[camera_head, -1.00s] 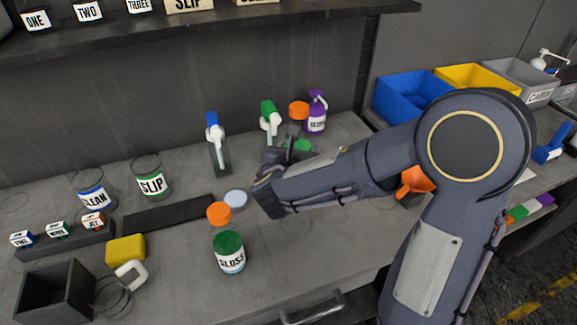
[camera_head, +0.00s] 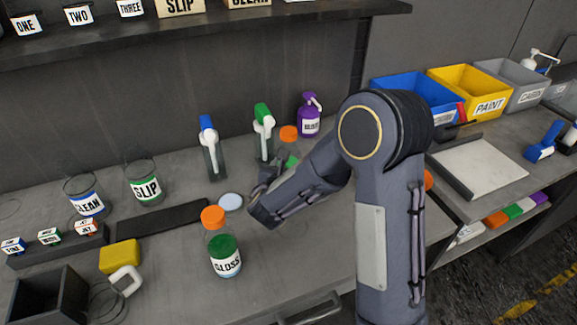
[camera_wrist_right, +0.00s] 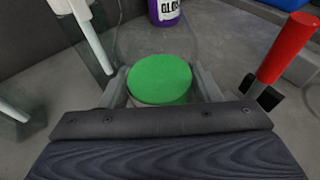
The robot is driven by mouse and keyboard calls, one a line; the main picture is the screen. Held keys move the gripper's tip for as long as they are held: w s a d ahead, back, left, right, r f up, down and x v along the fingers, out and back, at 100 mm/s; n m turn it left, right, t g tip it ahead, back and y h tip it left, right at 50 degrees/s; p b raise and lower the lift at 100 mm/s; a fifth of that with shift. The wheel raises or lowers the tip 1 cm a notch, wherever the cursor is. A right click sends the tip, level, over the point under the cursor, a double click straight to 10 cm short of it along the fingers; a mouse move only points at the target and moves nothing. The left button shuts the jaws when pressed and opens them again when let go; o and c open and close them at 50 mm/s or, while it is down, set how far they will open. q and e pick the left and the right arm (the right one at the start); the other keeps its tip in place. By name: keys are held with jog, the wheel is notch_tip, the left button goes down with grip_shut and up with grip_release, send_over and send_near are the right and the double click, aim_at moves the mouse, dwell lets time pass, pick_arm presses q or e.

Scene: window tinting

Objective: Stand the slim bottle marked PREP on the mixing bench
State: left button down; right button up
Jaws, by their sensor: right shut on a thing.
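My right gripper (camera_head: 283,170) is shut on a bottle with a green body (camera_head: 291,161) over the bench. The orange cap (camera_head: 289,133) above it appears to belong to this bottle. In the right wrist view a round green surface (camera_wrist_right: 160,78) sits between my gripper's fingers (camera_wrist_right: 162,88). The bottle's label is hidden, and I read PREP nowhere. I cannot tell whether its base touches the grey bench (camera_head: 165,260). A similar orange-capped bottle marked GLOSS (camera_head: 226,262) stands at the front. My left gripper is out of view.
A green-topped spray bottle (camera_head: 264,135), a blue-topped one (camera_head: 210,150) and a purple pump bottle (camera_head: 309,122) stand behind. Beakers marked CLEAN (camera_head: 86,200) and SLIP (camera_head: 146,187) are left. A pale disc (camera_head: 231,201) lies near my gripper. Bins (camera_head: 470,95) stand right.

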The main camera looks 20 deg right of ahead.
jog(key=shift+f, duration=0.15)
jog(key=o, duration=1.2)
